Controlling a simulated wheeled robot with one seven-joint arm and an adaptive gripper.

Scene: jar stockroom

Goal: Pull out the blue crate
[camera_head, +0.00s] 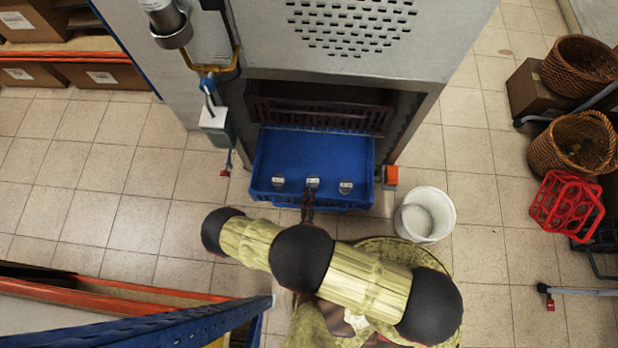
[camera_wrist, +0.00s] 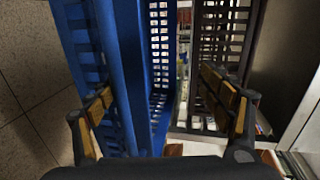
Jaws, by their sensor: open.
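The blue crate (camera_head: 312,150) sits low in the opening of a grey cabinet, its front part sticking out. Three small jars with light lids stand in a row near its front wall: the left jar (camera_head: 279,183), the middle jar (camera_head: 313,182) and the right jar (camera_head: 346,187). My gripper (camera_head: 309,205) is at the middle of the crate's front wall, mostly covered by my arm. In the wrist view my gripper (camera_wrist: 158,90) is open, with the blue crate's slotted wall (camera_wrist: 128,70) between its fingers. I cannot tell whether they touch it.
A dark brown crate (camera_head: 318,110) is behind the blue crate in the cabinet (camera_head: 340,40). An orange block (camera_head: 390,178) and a white bucket (camera_head: 425,214) stand close to the right. A blue-orange rack (camera_head: 150,325) is at lower left. Tiled floor at left is clear.

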